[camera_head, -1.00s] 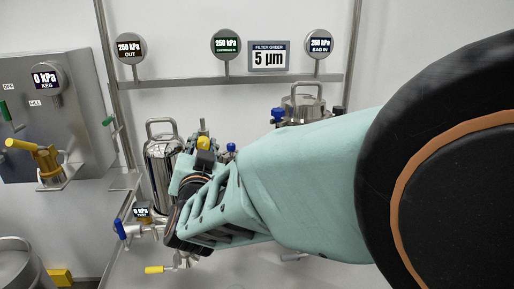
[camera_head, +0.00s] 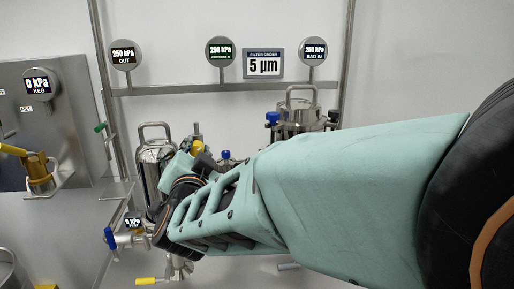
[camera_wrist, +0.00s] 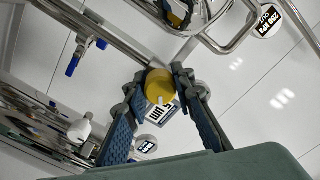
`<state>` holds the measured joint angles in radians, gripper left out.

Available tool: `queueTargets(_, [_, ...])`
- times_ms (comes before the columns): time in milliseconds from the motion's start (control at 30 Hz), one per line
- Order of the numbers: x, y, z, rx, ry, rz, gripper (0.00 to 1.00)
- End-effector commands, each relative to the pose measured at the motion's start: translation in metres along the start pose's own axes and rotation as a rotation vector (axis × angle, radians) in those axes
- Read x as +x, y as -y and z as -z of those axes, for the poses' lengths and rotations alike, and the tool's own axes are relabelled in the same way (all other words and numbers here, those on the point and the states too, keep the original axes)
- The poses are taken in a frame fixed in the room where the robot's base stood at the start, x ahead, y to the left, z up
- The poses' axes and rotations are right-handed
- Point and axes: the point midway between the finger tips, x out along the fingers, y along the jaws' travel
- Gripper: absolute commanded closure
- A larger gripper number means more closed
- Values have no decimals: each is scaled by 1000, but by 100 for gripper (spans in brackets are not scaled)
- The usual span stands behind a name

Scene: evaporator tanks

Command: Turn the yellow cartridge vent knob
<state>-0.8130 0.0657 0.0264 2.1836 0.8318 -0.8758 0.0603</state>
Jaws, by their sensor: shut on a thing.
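The yellow knob (camera_wrist: 160,86) sits between the two finger pads of my gripper (camera_wrist: 158,98) in the wrist view, and the fingers are shut on it. In the head view a yellow knob (camera_head: 198,147) shows just beyond my gripper (camera_head: 190,163), by the top right of the shiny steel cartridge housing (camera_head: 153,170). My wrist and forearm hide most of the contact and the fittings below it there.
A second steel housing (camera_head: 302,112) with blue knobs stands at the right, behind my arm. A blue-handled valve (camera_head: 110,238) and a yellow lever (camera_head: 146,281) stick out at the lower left.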

Motion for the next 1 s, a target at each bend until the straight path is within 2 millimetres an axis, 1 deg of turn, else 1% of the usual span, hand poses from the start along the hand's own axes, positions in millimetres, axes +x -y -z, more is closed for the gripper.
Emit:
queueTargets(67, [0,0,-1,-1,1,0,100])
queueTargets(100, [0,0,-1,-1,2,0,74])
queueTargets(233, [0,0,-1,-1,1,0,59])
queueTargets(533, [0,0,0,-5,0,0,59])
queueTargets(667, [0,2,1,-45,1,1,59])
queueTargets(767, [0,3,2,-117,3,1,59])
queueTargets(1000, [0,4,4,-371,3,1,59])
